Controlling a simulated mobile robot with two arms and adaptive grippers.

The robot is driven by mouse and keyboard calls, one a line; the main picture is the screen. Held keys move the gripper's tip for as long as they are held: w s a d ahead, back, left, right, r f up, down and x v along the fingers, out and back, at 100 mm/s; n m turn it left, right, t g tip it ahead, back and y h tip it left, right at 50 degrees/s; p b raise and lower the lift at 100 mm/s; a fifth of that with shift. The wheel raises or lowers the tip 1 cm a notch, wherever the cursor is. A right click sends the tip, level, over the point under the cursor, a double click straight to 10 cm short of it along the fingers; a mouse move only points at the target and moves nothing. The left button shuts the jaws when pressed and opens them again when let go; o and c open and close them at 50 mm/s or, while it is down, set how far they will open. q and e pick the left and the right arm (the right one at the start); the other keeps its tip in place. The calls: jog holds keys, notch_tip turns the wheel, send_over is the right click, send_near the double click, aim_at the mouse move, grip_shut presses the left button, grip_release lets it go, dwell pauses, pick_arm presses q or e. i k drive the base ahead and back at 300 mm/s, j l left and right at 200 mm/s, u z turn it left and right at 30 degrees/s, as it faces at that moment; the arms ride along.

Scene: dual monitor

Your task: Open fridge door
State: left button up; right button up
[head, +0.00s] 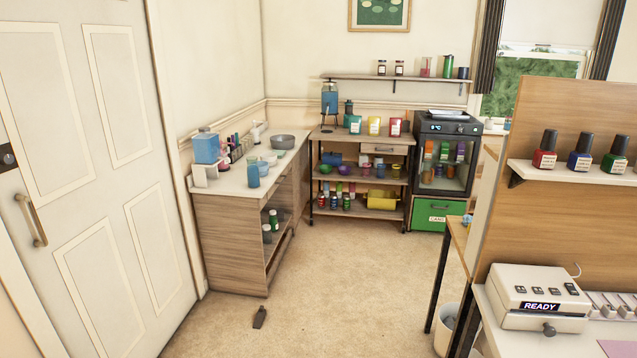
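A small dark fridge (447,127) with a glass front stands in the back corner below the window, to the right of the wooden shelf cart. Its door (440,178) looks shut, and several coloured bottles show through the glass. The fridge sits on a green drawer unit (436,215) with a white label. A handle on the fridge door is too small to make out.
A white room door (110,230) with a brass handle is at the left. A wooden counter (228,230) runs along the left wall. A partition desk (535,100) blocks the right.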

aim_at(476, 141)
jog(key=i+z, duration=0.1)
jog(key=i, duration=0.5)
jog(key=i+j+z, duration=0.1)
jog(key=i, duration=0.55)
jog(key=i+j+z, duration=0.1)
jog(key=i, duration=0.5)
jog(key=i+z, duration=0.15)
jog(key=i, duration=0.75)
jog(key=i+j+z, duration=0.15)
jog(key=i, duration=0.75)
jog(key=i+l+z, duration=0.1)
jog(key=i+z, duration=0.2)
jog(key=i, duration=0.35)
jog(key=i+z, duration=0.3)
jog(key=i, duration=0.3)
jog(key=i+j+z, duration=0.35)
jog(key=i, duration=0.25)
jog(key=i+l+z, duration=0.2)
jog(key=i+z, duration=0.5)
jog(key=z, duration=0.25)
jog(key=i+z, duration=0.45)
jog(key=i+j+z, duration=0.2)
jog(key=z, duration=0.3)
jog(key=i+l+u, duration=0.15)
jog(key=i+u, duration=0.15)
jog(key=i+l+u, duration=0.3)
jog(key=i+j, duration=0.1)
